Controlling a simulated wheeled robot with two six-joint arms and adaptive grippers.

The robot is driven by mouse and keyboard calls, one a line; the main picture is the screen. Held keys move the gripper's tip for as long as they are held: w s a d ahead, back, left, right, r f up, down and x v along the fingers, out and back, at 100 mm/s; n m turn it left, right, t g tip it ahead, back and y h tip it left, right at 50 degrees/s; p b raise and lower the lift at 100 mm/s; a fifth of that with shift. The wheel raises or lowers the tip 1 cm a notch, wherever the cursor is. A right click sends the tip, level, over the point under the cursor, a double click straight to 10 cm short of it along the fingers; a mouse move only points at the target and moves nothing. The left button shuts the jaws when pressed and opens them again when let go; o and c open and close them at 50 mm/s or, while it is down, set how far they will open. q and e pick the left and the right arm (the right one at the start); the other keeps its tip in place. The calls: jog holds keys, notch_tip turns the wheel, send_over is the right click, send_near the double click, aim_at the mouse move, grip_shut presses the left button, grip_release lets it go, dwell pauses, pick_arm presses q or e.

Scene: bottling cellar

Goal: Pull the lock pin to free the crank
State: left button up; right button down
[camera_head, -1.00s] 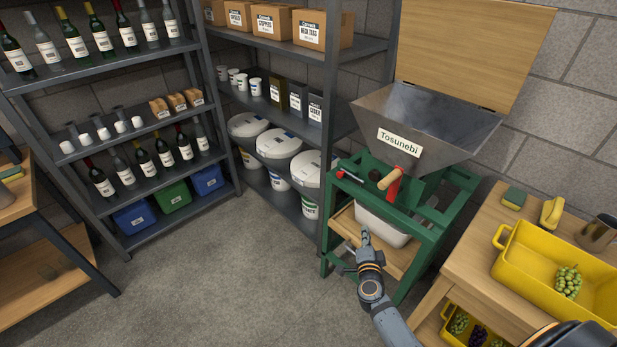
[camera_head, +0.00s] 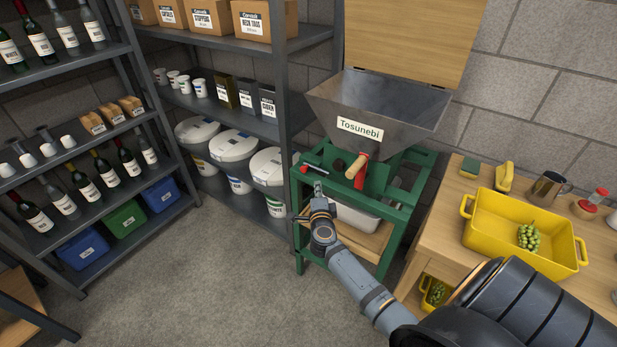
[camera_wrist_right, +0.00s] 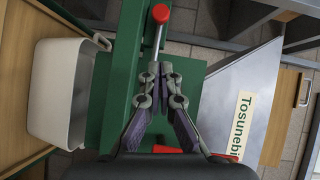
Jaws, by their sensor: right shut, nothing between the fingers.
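The green press stand (camera_head: 417,192) carries a steel hopper labelled Tosunebi (camera_head: 400,115). The crank (camera_head: 361,172), a red arm with a wooden handle, is on the stand's front. The lock pin's red knob (camera_head: 304,169) shows at the stand's upper left; in the right wrist view the red knob (camera_wrist_right: 160,13) tops a thin steel rod. My right gripper (camera_head: 318,186) is just in front of the stand near this pin. In the wrist view its fingers (camera_wrist_right: 160,70) are closed together and empty, in line with the rod; whether they touch it I cannot tell. My left gripper is out of view.
A white tub (camera_head: 356,218) sits under the press, also in the wrist view (camera_wrist_right: 58,95). A wooden table (camera_head: 438,228) with a yellow crate (camera_head: 480,228) holding grapes stands at right. Shelves with bottles and buckets (camera_head: 232,175) stand left. The floor (camera_head: 190,285) in front is clear.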

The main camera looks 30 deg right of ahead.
aim_at(301, 169)
jog(key=w, duration=0.2)
jog(key=w+d+b, duration=0.1)
jog(key=w, duration=0.1)
jog(key=w+f, duration=0.1)
jog(key=w, duration=0.2)
jog(key=shift+d+f+b, duration=0.1)
jog(key=shift+d+b, duration=0.25)
jog(key=shift+d, duration=0.05)
jog(key=shift+w+a, duration=0.1)
jog(key=shift+w, duration=0.35)
jog(key=w, duration=0.1)
jog(key=w+a+b, duration=0.1)
jog(key=w, duration=0.1)
jog(key=shift+w+a, duration=0.1)
jog(key=shift+a, duration=0.1)
